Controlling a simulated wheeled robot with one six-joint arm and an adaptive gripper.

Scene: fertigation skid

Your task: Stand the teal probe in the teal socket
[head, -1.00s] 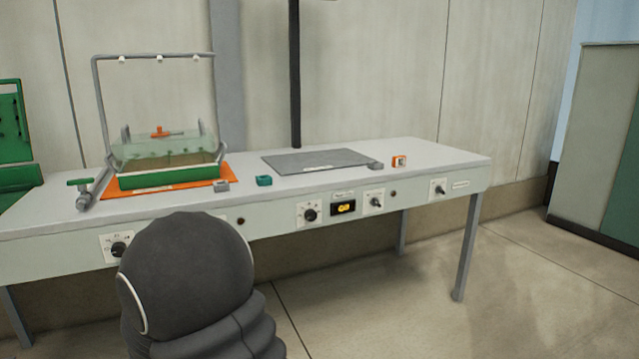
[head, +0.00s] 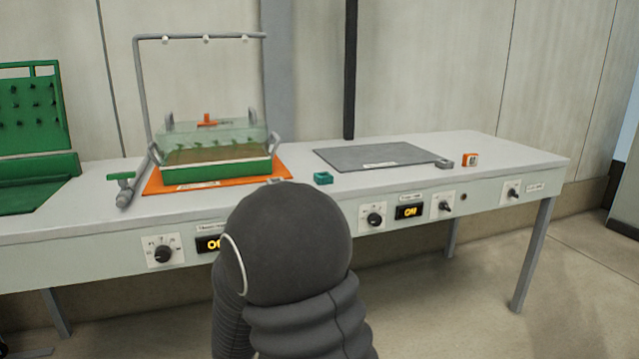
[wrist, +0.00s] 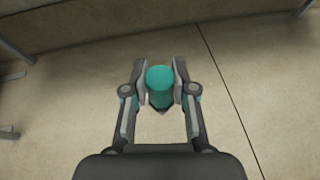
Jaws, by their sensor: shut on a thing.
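The teal probe (wrist: 160,79) is held between the two fingers of my gripper (wrist: 160,92) in the wrist view. Its round teal top faces the camera and a narrower tip shows below. My gripper and the probe are hidden in the head view behind my dark arm, which stands in front of the bench.
A green tray (head: 215,172) with a clear cover sits on the orange mat (head: 285,172) under a grey pipe frame (head: 140,90). A grey mat (head: 375,156) and an orange-and-white block (head: 470,160) lie to the right. A green pegboard (head: 30,110) stands at left.

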